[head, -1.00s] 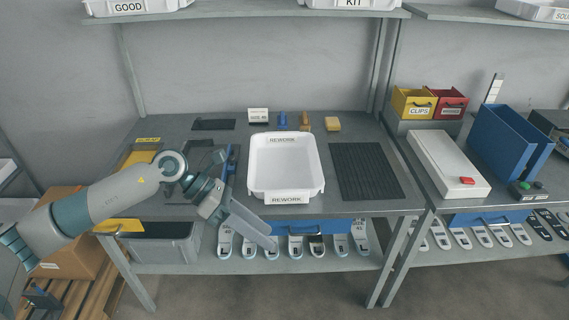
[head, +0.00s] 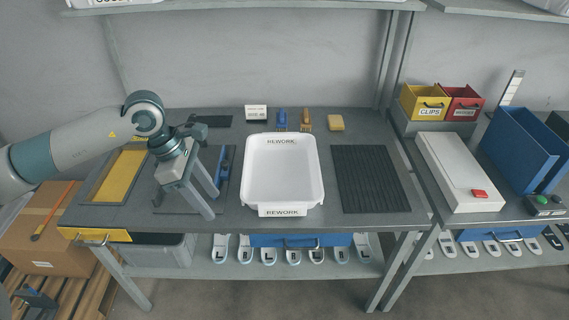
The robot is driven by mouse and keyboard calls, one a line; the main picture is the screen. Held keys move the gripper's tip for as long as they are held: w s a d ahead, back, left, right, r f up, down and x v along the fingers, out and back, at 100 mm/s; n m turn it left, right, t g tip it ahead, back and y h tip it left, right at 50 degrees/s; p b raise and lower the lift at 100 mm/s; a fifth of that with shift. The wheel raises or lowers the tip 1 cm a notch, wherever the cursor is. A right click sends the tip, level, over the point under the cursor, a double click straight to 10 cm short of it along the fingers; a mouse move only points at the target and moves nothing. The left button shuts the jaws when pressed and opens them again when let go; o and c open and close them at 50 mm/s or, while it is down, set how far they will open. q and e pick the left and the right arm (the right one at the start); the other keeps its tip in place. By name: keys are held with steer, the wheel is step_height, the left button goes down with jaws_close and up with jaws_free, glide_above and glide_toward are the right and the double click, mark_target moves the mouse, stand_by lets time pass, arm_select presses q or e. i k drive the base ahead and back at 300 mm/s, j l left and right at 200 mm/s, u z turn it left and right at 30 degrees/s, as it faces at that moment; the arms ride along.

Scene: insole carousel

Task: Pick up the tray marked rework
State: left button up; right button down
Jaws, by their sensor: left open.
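The white rework tray (head: 283,211) stands upright on the grey workbench (head: 350,223), with REWORK labels at its front and back. It looks empty. My left gripper (head: 212,205) is open and empty, to the left of the tray and apart from it, with its fingers pointing down toward the front right. It hangs over a dark mat area (head: 165,203) with a blue tool (head: 222,168) beside it. My right gripper is not in view.
A dark ribbed mat (head: 370,180) lies right of the tray. Two brushes, a yellow sponge (head: 336,123) and a small sign (head: 256,113) stand behind it. A yellow-lined tray (head: 120,175) is at the left. A white box (head: 459,174) and blue holder (head: 525,149) stand on the right bench.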

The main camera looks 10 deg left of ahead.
mark_target(282, 177)
steer(key=i, duration=1.55)
